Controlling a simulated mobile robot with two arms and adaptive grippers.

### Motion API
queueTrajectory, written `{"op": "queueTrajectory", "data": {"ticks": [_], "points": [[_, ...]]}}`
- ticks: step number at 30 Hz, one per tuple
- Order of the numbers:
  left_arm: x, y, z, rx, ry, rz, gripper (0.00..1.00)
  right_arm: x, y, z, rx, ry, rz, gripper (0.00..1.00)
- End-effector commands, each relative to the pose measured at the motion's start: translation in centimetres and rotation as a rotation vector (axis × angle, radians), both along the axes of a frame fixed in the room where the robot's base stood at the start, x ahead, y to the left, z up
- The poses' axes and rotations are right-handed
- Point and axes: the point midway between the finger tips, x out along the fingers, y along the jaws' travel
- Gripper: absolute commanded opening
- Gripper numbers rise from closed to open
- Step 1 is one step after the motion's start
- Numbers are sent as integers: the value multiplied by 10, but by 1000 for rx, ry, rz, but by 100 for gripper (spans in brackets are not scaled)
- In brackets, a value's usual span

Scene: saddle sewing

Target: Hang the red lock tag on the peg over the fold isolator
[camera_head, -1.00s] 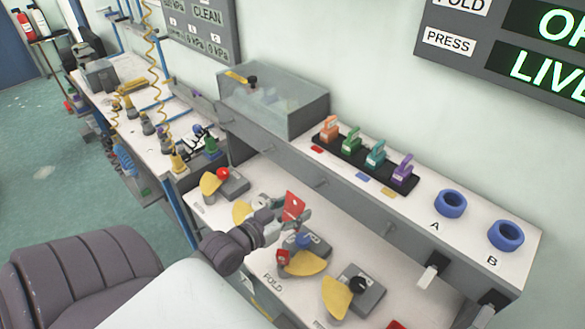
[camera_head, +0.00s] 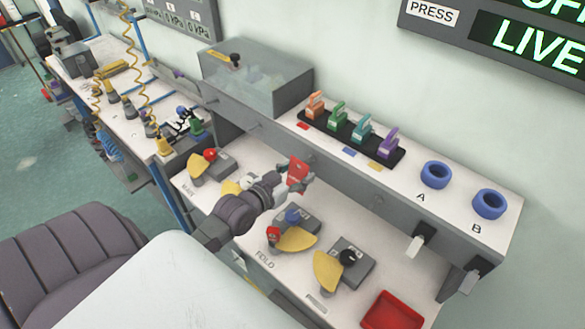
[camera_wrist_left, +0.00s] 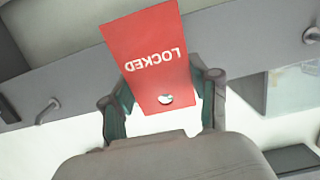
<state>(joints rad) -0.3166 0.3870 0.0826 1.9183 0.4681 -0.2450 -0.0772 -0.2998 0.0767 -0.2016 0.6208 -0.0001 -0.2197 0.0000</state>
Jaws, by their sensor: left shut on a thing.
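My left gripper (camera_head: 288,184) is shut on the red lock tag (camera_head: 298,174) and holds it raised close to the grey front of the shelf. In the left wrist view the tag (camera_wrist_left: 148,55) is between the fingers (camera_wrist_left: 163,100), with "LOCKED" upside down and a hole near its lower edge. A peg (camera_wrist_left: 47,112) sticks out from the shelf front, apart from the tag. My right gripper is out of view.
Another peg (camera_wrist_left: 312,34) is at the wrist view's right edge. Other isolators (camera_head: 352,262) stand along the bench. A red tray (camera_head: 393,312) lies front right.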

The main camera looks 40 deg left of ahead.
Motion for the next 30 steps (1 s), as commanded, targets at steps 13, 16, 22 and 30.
{"op": "queueTrajectory", "data": {"ticks": [13, 16, 22, 30], "points": [[26, -2, -5, 0, -1, 0, 35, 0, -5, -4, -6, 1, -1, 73], [29, -3, -7, 0, -1, 0, 35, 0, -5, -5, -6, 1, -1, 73], [33, -3, -9, 0, -1, 0, 35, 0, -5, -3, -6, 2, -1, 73], [34, -3, -10, 0, -1, 0, 35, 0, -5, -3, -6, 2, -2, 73]]}}
